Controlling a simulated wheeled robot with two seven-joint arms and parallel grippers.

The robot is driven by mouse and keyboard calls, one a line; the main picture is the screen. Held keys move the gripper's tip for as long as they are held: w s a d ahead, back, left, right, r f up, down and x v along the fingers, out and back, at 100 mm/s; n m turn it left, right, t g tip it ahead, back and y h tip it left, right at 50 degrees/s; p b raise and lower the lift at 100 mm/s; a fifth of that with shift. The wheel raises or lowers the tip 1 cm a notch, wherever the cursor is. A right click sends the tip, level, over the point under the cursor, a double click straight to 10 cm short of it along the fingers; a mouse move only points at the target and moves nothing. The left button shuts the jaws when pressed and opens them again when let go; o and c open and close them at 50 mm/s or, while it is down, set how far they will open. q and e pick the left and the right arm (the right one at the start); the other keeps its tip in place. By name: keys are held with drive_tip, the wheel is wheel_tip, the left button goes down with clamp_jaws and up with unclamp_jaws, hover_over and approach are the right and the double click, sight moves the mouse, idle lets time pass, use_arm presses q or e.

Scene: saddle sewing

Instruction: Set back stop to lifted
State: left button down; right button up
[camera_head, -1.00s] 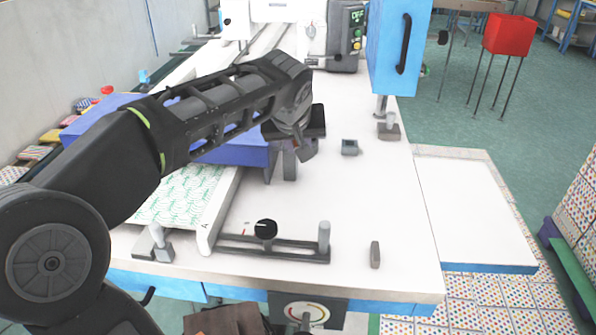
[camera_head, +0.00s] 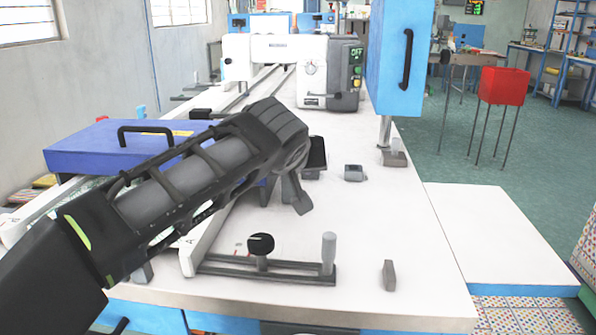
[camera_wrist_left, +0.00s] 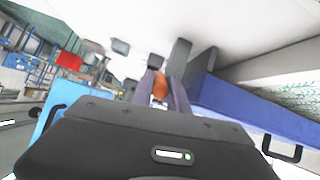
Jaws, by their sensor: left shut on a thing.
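My left gripper (camera_head: 287,172) reaches over the white table from the left, beside the right end of the blue box. In the left wrist view its fingers (camera_wrist_left: 161,92) are shut on a small orange-brown piece (camera_wrist_left: 160,85). A grey upright block (camera_wrist_left: 179,60) stands just beyond the fingers, close to the blue box. In the head view a grey slanted piece (camera_head: 298,196) shows below my wrist. I cannot tell which of these parts is the back stop, nor how far it is lifted; my arm hides much of it.
The blue box (camera_head: 85,150) with a black handle lies at left. A slotted bar with a black knob (camera_head: 261,243) and a grey post (camera_head: 329,252) lies in front. Small grey blocks (camera_head: 354,173) (camera_head: 389,275) sit at right. A blue cabinet (camera_head: 385,60) hangs over the right edge.

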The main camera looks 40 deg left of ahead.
use_arm(q)
drive_tip(key=c, duration=1.3)
unclamp_jaws()
drive_tip(key=p+v, duration=0.1)
drive_tip(key=v, duration=0.7)
drive_tip(key=shift+f, duration=0.1)
